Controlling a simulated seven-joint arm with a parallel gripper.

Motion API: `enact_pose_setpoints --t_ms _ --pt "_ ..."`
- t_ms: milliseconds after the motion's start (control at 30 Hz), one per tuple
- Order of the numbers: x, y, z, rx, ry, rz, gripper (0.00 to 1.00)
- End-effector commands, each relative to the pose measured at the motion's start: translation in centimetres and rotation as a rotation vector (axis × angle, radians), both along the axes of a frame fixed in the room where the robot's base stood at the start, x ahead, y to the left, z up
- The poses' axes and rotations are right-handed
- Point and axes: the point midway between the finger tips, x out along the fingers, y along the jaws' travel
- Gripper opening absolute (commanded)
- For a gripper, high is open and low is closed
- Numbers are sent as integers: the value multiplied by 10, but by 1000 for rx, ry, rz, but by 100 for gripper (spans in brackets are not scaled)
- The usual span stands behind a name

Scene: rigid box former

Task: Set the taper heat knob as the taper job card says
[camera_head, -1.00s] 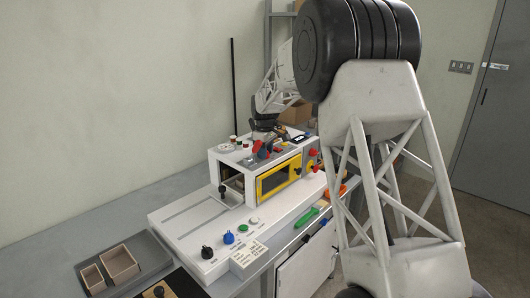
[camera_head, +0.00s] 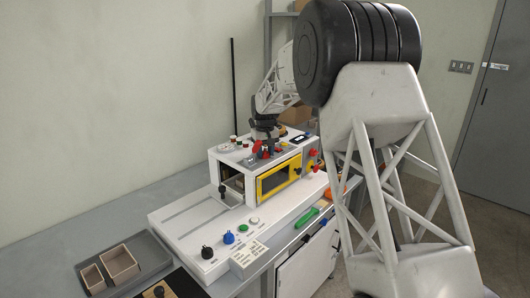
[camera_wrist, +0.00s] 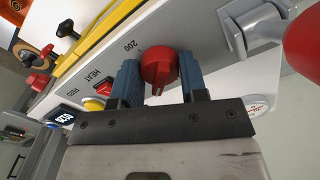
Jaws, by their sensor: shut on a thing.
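A red knob (camera_wrist: 158,68) sits on a pale panel in the wrist view, beside a "200" mark and the word HEAT. My gripper (camera_wrist: 159,80) has its two blue fingers on either side of this knob and is shut on it. In the head view my gripper (camera_head: 265,146) is low over the top of the white machine (camera_head: 227,163), and the held knob cannot be made out there. A pale printed card (camera_head: 249,258) stands at the front of the machine's base; its print is too small to read.
A yellow-framed window (camera_head: 279,178) is on the machine's front. Red knobs (camera_head: 312,158) stick out at its right. Black (camera_head: 207,252) and blue (camera_head: 229,237) knobs are on the base. A grey tray (camera_head: 150,262) with two boxes lies at left. The wrist view shows a small lit display (camera_wrist: 63,119).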

Motion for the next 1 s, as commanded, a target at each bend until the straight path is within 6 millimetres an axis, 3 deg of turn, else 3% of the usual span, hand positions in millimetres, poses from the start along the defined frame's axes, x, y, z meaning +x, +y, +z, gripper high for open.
enact_pose_setpoints --t_ms 433,467,600,1000 --pt "1 0 1 1 -3 -16 16" --pt "1 0 1 1 -3 -16 43" --pt "1 0 1 1 -2 -16 64" --pt "0 0 3 0 -1 -15 65"
